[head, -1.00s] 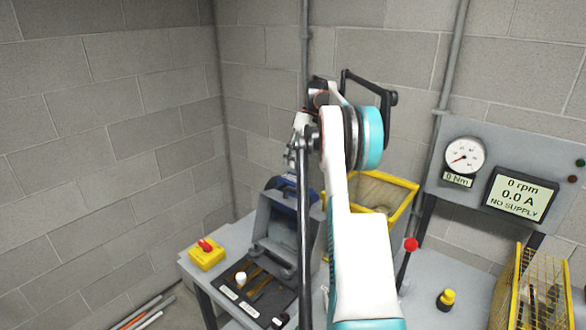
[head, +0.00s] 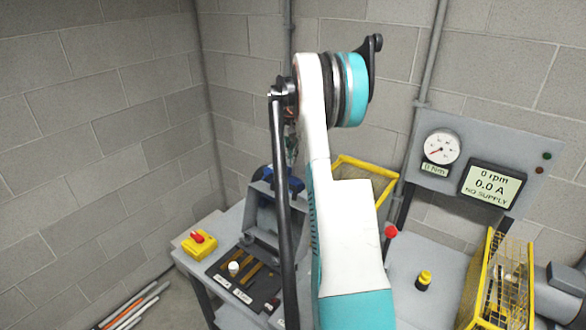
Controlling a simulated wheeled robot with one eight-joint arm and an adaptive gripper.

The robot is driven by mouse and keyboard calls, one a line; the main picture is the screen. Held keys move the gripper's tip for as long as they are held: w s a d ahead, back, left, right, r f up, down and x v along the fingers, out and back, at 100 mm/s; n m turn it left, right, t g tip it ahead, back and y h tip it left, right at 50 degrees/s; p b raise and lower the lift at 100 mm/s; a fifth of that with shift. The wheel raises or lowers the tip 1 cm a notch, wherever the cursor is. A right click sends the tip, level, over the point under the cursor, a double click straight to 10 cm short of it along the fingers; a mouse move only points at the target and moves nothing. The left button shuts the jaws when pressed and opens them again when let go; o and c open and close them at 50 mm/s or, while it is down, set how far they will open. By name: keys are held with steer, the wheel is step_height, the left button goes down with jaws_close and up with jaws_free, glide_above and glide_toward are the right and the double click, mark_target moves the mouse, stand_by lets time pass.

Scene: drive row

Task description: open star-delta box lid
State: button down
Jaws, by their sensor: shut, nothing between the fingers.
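A grey box-like housing (head: 262,236) stands on the bench at the left, with a dark recessed front and a blue part (head: 288,186) behind it. It looks like the star-delta box, but I cannot tell clearly which part is its lid or how the lid stands.
A yellow and red switch box (head: 199,243) sits at the bench's left corner. A yellow-rimmed bin (head: 385,176), a red-knobbed lever (head: 390,231), a yellow-topped button (head: 424,280) and a yellow mesh guard (head: 492,278) are to the right. A gauge panel (head: 470,165) stands behind.

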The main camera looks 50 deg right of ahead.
step_height(320, 180, down, 8)
steer(key=s+m+h+p, duration=0.1)
steer(key=m+h, duration=0.1)
steer(key=m, duration=0.2)
steer(key=shift+a+f+m+p, duration=0.2)
steer(key=shift+a+m+p, duration=0.1)
steer(key=shift+p, duration=0.1)
stand_by(0.3)
stand_by(0.4)
steer(key=a+r+h+b, duration=0.2)
steer(key=a+r+h, duration=0.1)
steer(key=a, duration=0.7)
steer(key=shift+s+r, duration=0.15)
steer(key=shift+s, duration=0.05)
